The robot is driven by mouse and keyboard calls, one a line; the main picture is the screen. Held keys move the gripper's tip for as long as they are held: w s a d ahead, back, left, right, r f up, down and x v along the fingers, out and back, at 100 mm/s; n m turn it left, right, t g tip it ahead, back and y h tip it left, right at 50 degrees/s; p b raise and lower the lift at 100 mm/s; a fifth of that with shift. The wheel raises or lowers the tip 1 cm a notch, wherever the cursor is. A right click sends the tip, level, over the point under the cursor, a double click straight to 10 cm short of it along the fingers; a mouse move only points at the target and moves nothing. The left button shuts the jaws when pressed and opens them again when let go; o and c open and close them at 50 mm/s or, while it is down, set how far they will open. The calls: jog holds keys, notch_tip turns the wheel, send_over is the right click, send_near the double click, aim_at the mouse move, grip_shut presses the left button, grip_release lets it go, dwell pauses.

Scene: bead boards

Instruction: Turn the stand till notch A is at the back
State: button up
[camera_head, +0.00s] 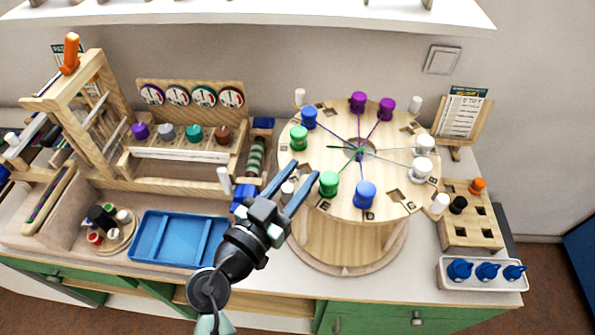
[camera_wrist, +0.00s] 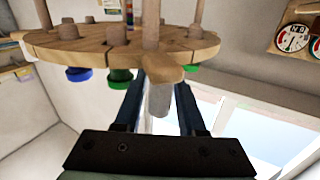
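White-tipped pegs stick out around the rim. My gripper (camera_head: 303,172) is at the stand's front left rim, fingers open on either side of one white peg (camera_head: 287,190). In the wrist view, which is upside down, this peg (camera_wrist: 159,98) sits between the fingers with gaps on both sides.
A blue tray (camera_head: 180,240) and a wooden rack with dials (camera_head: 190,95) are to the left. A wooden block with holes (camera_head: 470,225) and a white tray of blue pieces (camera_head: 482,275) stand close on the right. A card holder (camera_head: 462,115) is behind right.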

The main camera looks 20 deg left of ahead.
grip_shut()
dwell(1.4)
